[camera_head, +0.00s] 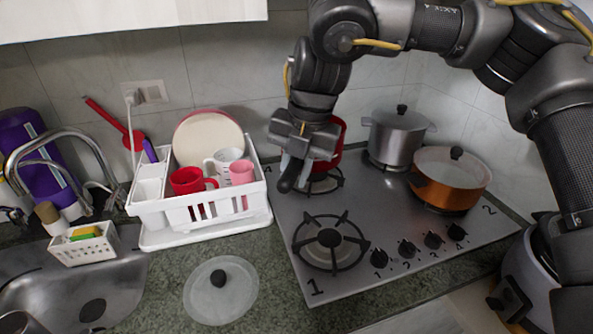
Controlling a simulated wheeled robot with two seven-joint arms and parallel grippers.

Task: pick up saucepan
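The red saucepan (334,145) stands on the back left burner, largely hidden behind my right gripper. Its black handle (288,177) points toward the front left. My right gripper (294,168) reaches down from above at the handle, with its fingers close around it. Whether the fingers press on the handle or stand a little apart from it is not clear. The saucepan seems to rest on the burner. My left gripper is not in view.
A steel pot (395,138) and a copper pot (449,182) stand on the right burners. The front left burner (330,243) is empty. A white dish rack (205,210) stands left of the hob. A glass lid (221,291) lies on the counter.

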